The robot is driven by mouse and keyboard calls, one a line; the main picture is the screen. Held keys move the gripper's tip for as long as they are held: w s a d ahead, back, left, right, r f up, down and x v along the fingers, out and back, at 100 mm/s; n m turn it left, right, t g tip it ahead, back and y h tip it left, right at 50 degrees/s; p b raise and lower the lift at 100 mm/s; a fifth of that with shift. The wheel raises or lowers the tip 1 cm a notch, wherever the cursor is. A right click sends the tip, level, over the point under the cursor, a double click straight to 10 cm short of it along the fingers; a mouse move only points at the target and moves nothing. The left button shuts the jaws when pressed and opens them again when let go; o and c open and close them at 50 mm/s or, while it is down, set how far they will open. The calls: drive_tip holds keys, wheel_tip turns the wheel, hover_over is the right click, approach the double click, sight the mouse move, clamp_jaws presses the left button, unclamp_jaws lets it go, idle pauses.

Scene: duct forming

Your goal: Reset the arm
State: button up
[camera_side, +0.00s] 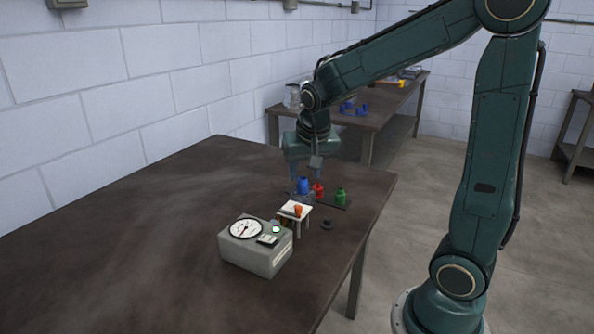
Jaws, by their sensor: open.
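My gripper (305,172) hangs from the arm over the far right part of the brown table (130,220).
A grey box with a dial (257,246) stands nearer the camera. A small dark round piece (327,225) lies nearby. The table's left side is clear. Another table (385,113) stands behind.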

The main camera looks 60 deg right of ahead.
drive_tip(key=s+a+r+n+t+y, duration=0.1)
drive_tip(key=s+a+r+n, duration=0.2)
drive_tip(key=s+a, duration=0.3)
drive_tip(key=s+a+r+n+t+y, duration=0.1)
drive_tip(key=s+a+r+n+y, duration=0.1)
drive_tip(key=s+a+n, duration=0.4)
drive_tip(key=s, duration=0.4)
drive_tip(key=shift+s+a+r+t, duration=0.25)
drive_tip(key=shift+r+t, duration=0.05)
drive_tip(key=shift+r, duration=0.1)
